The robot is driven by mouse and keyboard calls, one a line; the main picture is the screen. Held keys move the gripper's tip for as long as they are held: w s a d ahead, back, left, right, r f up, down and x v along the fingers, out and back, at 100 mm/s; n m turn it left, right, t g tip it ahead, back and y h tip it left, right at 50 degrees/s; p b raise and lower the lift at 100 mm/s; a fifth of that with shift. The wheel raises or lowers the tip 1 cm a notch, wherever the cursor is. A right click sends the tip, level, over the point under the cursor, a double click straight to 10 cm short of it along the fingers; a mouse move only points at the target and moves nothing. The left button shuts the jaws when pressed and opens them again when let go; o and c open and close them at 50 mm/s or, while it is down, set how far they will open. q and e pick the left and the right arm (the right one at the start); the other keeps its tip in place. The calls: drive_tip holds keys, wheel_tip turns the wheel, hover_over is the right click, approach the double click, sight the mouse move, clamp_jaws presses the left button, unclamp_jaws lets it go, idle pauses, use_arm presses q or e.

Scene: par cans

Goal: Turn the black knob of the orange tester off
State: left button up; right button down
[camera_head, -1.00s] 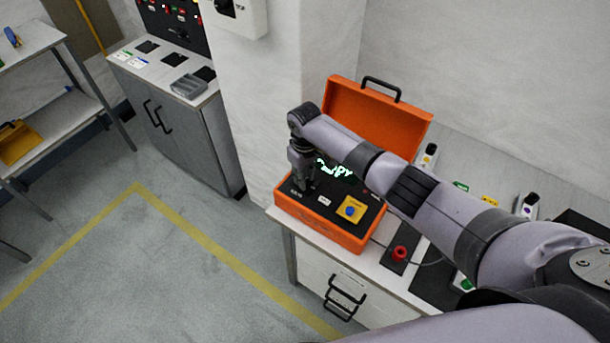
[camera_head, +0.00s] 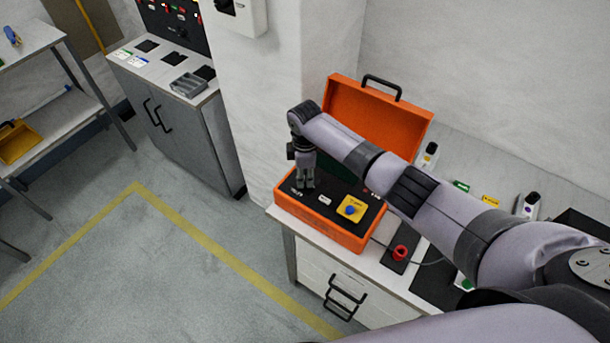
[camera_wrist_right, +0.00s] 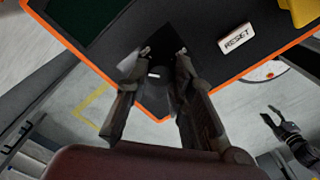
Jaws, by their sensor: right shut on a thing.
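The orange tester (camera_head: 330,232) is an open case on the bench, with its lid (camera_head: 372,120) raised behind a black panel. My right gripper (camera_head: 304,186) points down at the panel's left part and covers the black knob in the head view. In the right wrist view the black knob (camera_wrist_right: 154,73), with a pale mark, shows between the fingertips of my right gripper (camera_wrist_right: 164,52), which is shut on it. The visible part of the tester's screen (camera_head: 340,174) is dark. My left gripper (camera_wrist_right: 274,115) shows small in the right wrist view, its fingers apart.
A yellow plate with a blue button (camera_head: 351,209) and a white RESET label (camera_wrist_right: 237,39) lie right of the knob. A red button (camera_head: 400,252) stands on the bench to the right. Floor left of the bench is clear.

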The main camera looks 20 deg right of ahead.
sight(305, 178)
drive_tip(key=n+b, duration=0.1)
drive_tip(key=n, duration=0.4)
drive_tip(key=shift+n, duration=0.3)
drive_tip(key=n+b, duration=0.1)
drive_tip(key=n, duration=0.3)
drive_tip(key=shift+n, duration=0.4)
drive_tip(key=c, duration=1.4)
unclamp_jaws()
drive_tip(key=shift+o, duration=0.2)
drive_tip(key=shift+r, duration=0.15)
wheel_tip(305, 178, up, 12)
